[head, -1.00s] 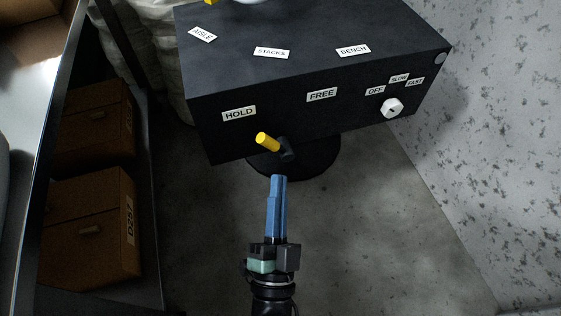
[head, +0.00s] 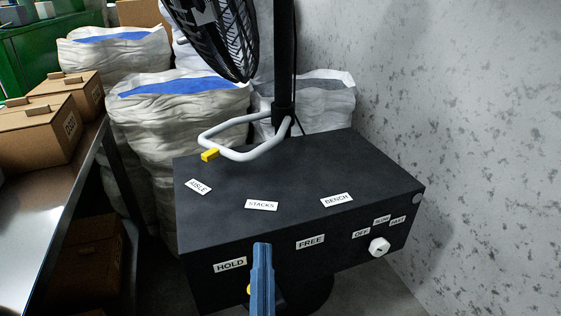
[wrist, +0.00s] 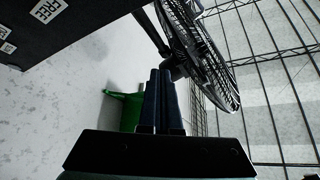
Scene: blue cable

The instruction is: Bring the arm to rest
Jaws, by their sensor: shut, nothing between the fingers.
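My gripper (head: 262,250) points up at the bottom middle of the head view. Its two blue fingers are together with nothing between them, and they also show in the wrist view (wrist: 160,75). In the head view they overlap the front of a black box (head: 330,170). A yellow lever (head: 249,289) on the box front, below the HOLD label (head: 230,265), is mostly hidden behind the fingers. A white dial (head: 379,247) sits at the right of the front. A white loop handle (head: 240,153) with a yellow tip lies above the box top, its tip near the AISLE label (head: 197,186).
A black caged fan (head: 218,35) stands on a pole above the box. Stuffed sacks (head: 180,110) are behind. A metal bench (head: 40,195) with cardboard boxes (head: 38,133) is at left. A speckled wall (head: 470,150) closes the right side. The wrist view shows wire mesh (wrist: 275,90).

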